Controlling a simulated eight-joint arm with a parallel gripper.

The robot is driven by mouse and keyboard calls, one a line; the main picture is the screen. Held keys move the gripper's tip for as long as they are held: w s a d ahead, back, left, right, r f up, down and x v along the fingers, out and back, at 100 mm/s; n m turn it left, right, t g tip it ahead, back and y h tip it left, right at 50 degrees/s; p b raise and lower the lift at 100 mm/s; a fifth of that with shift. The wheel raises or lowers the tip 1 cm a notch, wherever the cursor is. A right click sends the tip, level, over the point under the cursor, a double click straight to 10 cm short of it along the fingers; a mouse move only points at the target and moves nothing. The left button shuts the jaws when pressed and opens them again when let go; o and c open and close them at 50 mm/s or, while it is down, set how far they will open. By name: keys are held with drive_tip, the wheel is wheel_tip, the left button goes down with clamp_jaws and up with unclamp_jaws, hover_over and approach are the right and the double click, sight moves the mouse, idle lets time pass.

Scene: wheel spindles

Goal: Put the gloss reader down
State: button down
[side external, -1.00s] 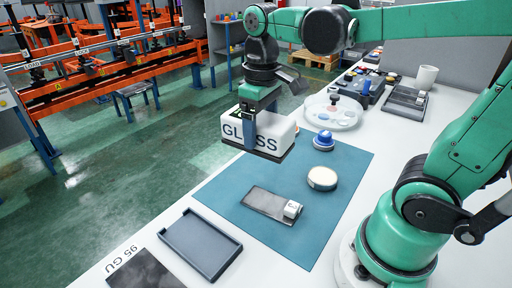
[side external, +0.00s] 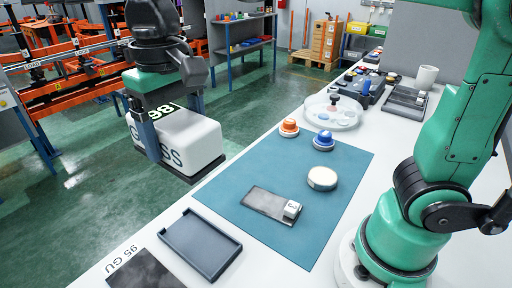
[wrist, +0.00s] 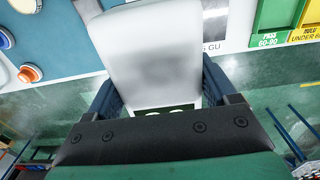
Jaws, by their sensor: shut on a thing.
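The gloss reader (side external: 190,145) is a white box with a dark base and GLOSS in dark letters on its side. A lit display on its top shows digits that look like 86. My gripper (side external: 157,130) is shut on it from above and holds it in the air, left of the blue mat, over or near the bench's left edge. In the wrist view the reader's white body (wrist: 155,50) fills the middle between my two blue fingers. A dark grey tray (side external: 236,252) with a raised rim lies empty on the bench, below and right of the reader.
A dark tile (side external: 145,272) marked 95 GU lies beside the tray. The blue mat (side external: 245,205) bears a dark slab with a white tag, a pale disc, and orange and blue knobs. The wrist view shows green (wrist: 275,22) and yellow (wrist: 308,25) labelled bins.

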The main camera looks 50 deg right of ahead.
wheel_tip(320, 180, down, 20)
drive_tip(key=shift+a+r, duration=0.15)
idle(0.4)
unclamp_jaws()
wheel_tip(320, 180, up, 12)
drive_tip(key=s+d+t, duration=0.2)
drive_tip(key=d+t, duration=0.5)
drive_tip(key=d, duration=0.6)
drive_tip(key=shift+f, duration=0.25)
drive_tip(key=shift+s, duration=0.1)
